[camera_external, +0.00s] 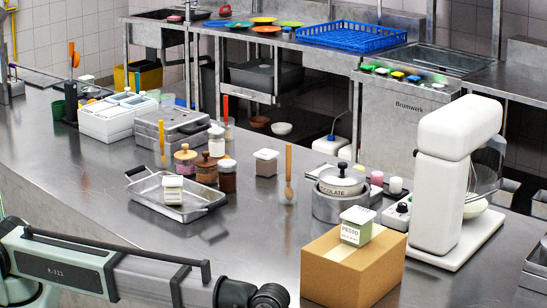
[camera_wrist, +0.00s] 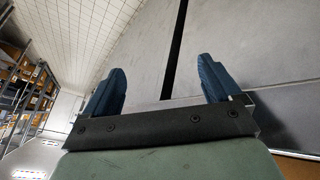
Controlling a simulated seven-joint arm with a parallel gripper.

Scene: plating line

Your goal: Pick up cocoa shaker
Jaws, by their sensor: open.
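Several small jars stand together on the steel counter in the external view. The external view shows only my arm at the lower left, apart from the jars; the fingers are outside that view. No jar shows in the wrist view.
A metal tray (camera_external: 146,189) holding a small labelled container (camera_external: 173,190) lies left of the jars. A cardboard box (camera_external: 341,270) bears a pesto container (camera_external: 356,227). A lidded pot (camera_external: 325,206) and white mixer (camera_external: 447,165) stand right.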

